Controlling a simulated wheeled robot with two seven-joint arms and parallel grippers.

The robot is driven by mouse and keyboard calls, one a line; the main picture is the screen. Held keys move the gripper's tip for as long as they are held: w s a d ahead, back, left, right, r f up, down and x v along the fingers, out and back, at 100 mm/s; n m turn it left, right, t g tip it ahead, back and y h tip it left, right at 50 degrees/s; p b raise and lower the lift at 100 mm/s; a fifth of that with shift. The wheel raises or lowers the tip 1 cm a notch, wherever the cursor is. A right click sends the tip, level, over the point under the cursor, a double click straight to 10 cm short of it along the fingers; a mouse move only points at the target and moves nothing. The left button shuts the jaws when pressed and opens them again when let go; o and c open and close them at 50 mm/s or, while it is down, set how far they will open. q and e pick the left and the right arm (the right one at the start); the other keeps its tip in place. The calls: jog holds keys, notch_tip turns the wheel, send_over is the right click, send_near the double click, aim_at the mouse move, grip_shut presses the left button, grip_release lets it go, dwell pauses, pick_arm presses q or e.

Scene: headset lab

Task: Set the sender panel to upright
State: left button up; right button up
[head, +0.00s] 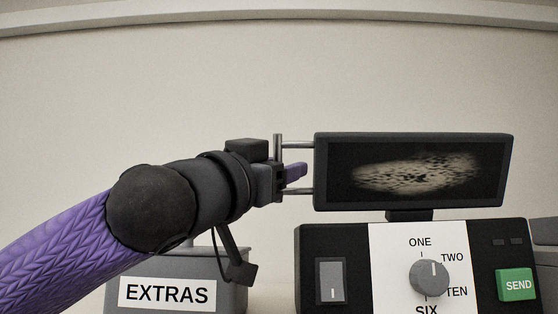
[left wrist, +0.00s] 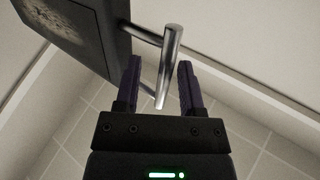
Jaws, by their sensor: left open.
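The sender panel (head: 415,172) is a dark-framed screen on a short stand above the control box in the head view. It shows a pale, speckled oval and looks slightly turned and tilted. A metal bar handle (head: 278,160) stands off its left side on two rods. The panel's edge (left wrist: 112,40) and the handle (left wrist: 168,70) also show in the left wrist view. My left gripper (head: 295,171) is at the handle. In the left wrist view its purple fingers (left wrist: 159,80) are open, one on each side of the bar, with gaps visible. My right gripper is not in view.
The control box (head: 350,240) below the panel has a rocker switch (head: 331,281), a knob (head: 429,278) with word labels, and a green SEND button (head: 515,285). A grey bin labelled EXTRAS (head: 167,293) stands below my left arm. The wall behind is bare.

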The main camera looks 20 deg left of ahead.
pick_arm(q)
jog(key=shift+s, duration=0.1)
jog(key=shift+c, duration=0.5)
jog(key=shift+w+a+f, duration=0.1)
jog(key=shift+w+a, duration=0.15)
jog(key=shift+w, duration=0.05)
jog(key=c, duration=0.5)
jog(key=shift+d, duration=0.1)
grip_shut()
